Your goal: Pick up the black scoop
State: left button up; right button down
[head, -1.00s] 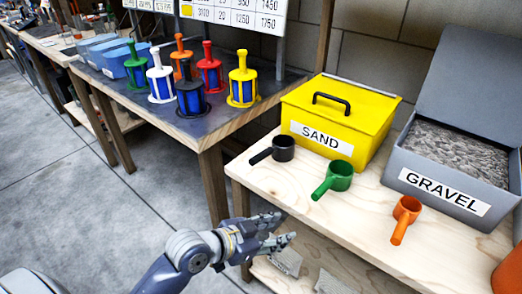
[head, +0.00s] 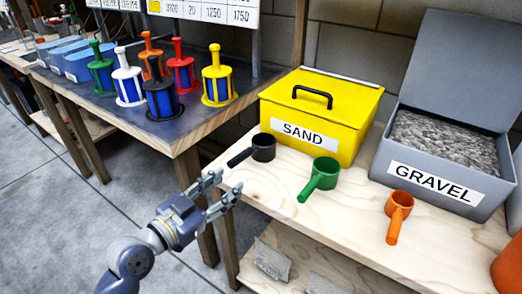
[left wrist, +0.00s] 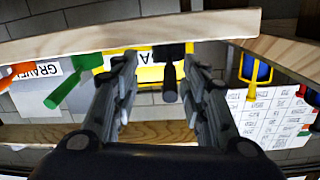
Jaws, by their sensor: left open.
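The black scoop (head: 263,147) sits near the left end of the wooden bench, in front of the yellow sand box (head: 318,112). Its handle points left and toward me, over the bench edge. My left gripper (head: 227,184) is open and empty, just short of the bench's left edge, in front of and below the scoop. In the left wrist view, which looks upside down, the scoop's black handle (left wrist: 170,84) shows beyond and between the spread fingers (left wrist: 161,66). It does not touch them there. My right gripper is not in view.
A green scoop (head: 321,174) and an orange scoop (head: 398,212) lie to the right on the bench (head: 345,220). A grey gravel box (head: 432,180) stands behind them. Several coloured filters, including a yellow one (head: 217,78), stand on the dark table at left.

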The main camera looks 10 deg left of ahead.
aim_at(234, 163)
pick_arm(q)
jog(key=r, duration=0.1)
jog(key=w, duration=0.1)
jog(key=r+t, duration=0.1)
jog(key=shift+w+a+r, duration=0.25)
jog(key=shift+a+r, duration=0.1)
jog(key=shift+a, duration=0.05)
jog(key=x, duration=0.4)
jog(key=shift+w+d+f, duration=0.1)
jog(key=shift+w+d, duration=0.05)
jog(key=shift+w, duration=0.25)
jog(key=x, duration=0.5)
jog(key=shift+d, duration=0.15)
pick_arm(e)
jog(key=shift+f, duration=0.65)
pick_arm(q)
jog(key=shift+c, duration=0.5)
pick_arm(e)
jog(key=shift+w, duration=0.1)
pick_arm(q)
grip_shut()
